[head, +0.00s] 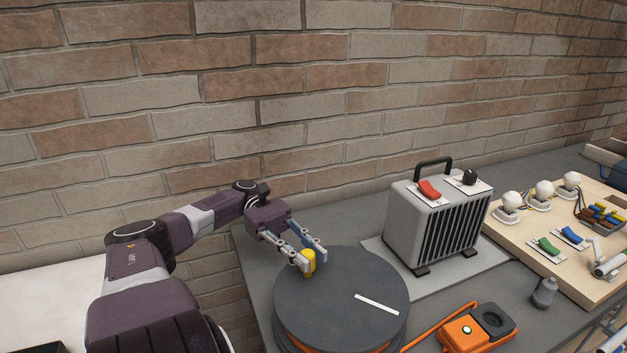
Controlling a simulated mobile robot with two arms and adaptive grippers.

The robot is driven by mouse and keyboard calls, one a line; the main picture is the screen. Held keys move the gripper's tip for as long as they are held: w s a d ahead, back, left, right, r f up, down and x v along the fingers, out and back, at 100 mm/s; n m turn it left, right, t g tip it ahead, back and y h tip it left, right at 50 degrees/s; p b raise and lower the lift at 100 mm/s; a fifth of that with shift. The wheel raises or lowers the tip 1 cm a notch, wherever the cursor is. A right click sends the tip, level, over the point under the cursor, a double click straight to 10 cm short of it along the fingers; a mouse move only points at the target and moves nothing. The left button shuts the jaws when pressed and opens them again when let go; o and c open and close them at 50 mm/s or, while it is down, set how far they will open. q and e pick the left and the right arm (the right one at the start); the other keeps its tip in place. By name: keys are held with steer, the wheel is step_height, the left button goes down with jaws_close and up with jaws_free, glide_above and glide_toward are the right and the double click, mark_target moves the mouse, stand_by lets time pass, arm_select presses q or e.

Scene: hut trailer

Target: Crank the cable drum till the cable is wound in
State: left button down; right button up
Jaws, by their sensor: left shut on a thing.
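The cable drum (345,295) stands at the front of the grey table, with a dark round top and a white stripe on it. Orange cable shows under its top edge. A yellow crank knob (309,260) stands up near the back left rim of the drum top. My left gripper (311,262) is shut on the yellow knob, reaching in from the left. The orange cable (441,322) runs from the drum's right side to an orange socket box (465,331) with a green light. My right gripper is not in view.
A grey heater (437,225) with a handle, red switch and black knob stands on a light mat behind the drum. A wooden board (560,265) with bulbs and switches lies to the right. A small grey bottle-like item (543,292) stands near the board. A brick wall (330,100) closes the back.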

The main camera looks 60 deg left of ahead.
arm_select(q)
steer(key=shift+f, duration=0.1)
steer(key=c, duration=1.7)
jaws_free()
steer(key=shift+w, duration=0.25)
step_height(320, 180, up, 10)
steer(key=shift+r, duration=0.1)
